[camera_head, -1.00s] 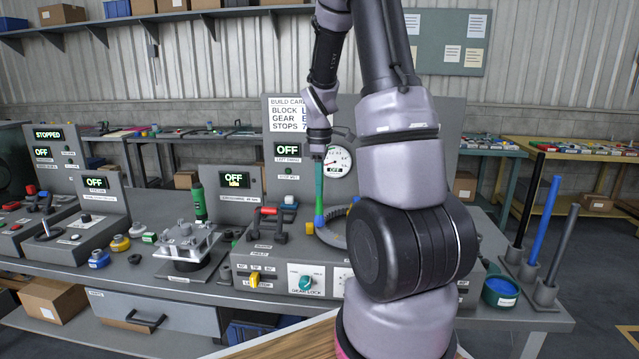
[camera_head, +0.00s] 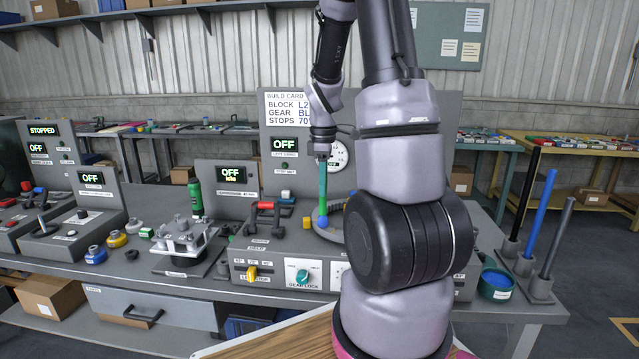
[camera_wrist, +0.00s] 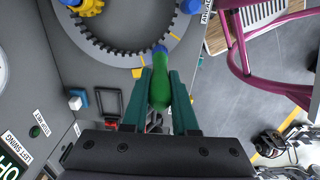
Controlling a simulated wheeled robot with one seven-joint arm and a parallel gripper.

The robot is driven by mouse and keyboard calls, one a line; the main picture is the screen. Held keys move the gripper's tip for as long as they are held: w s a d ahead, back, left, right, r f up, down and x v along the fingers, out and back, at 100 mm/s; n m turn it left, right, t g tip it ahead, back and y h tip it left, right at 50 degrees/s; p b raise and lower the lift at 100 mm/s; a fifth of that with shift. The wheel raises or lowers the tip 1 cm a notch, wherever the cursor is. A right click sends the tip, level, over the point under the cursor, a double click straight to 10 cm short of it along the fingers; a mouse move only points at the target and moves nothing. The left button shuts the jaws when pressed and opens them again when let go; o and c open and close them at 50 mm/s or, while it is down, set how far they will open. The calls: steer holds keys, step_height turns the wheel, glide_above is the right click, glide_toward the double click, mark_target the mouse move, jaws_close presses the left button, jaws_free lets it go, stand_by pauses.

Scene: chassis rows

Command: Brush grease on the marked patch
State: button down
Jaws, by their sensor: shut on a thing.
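My gripper (camera_head: 322,182) points down over the bench and is shut on a brush. In the wrist view its two teal fingers (camera_wrist: 161,76) lie on either side of the green brush handle (camera_wrist: 158,92). The blue brush tip (camera_wrist: 160,49) is at the toothed edge of a grey ring (camera_wrist: 182,28); I cannot tell whether it touches. In the head view the blue tip (camera_head: 322,221) is low over the ring, which is mostly hidden behind my arm.
A teal pot with blue contents (camera_head: 497,282) stands at the bench's right end, beside upright rods (camera_head: 541,216). A red-handled fixture (camera_head: 264,207) and a small yellow block (camera_head: 306,222) stand left of the brush. A gear lock panel (camera_head: 303,275) is in front.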

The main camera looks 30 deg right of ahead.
steer(key=shift+w+a+f, duration=0.1)
steer(key=shift+w+a, duration=0.1)
steer(key=shift+w, duration=1.5)
stand_by(2.3)
steer(key=shift+r, duration=3.1)
